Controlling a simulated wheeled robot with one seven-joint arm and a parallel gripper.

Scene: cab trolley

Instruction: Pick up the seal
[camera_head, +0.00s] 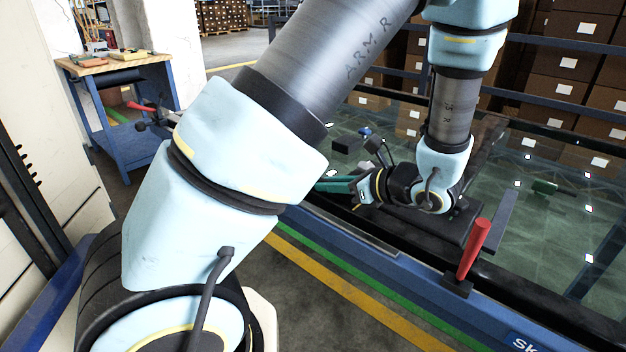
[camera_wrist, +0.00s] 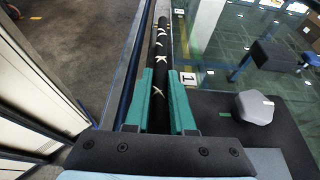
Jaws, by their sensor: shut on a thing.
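The seal (camera_wrist: 161,52) looks like a long black strip with white cross-like marks. In the wrist view it runs away from me along the edge of the glass surface (camera_wrist: 235,75). My gripper (camera_wrist: 161,98) has two green fingers, one on each side of the seal, and is shut on its near part. In the head view my gripper (camera_head: 335,185) is low at the near edge of the glass. The seal cannot be made out clearly there, and the part beneath my gripper is hidden.
A red-handled lever (camera_head: 475,250) stands on the blue frame (camera_head: 400,275) right of my gripper. A grey octagonal piece (camera_wrist: 256,107) and a card marked 1 (camera_wrist: 188,78) lie nearby. A blue workbench (camera_head: 125,130) stands at the left. Stacked boxes (camera_head: 565,65) are behind.

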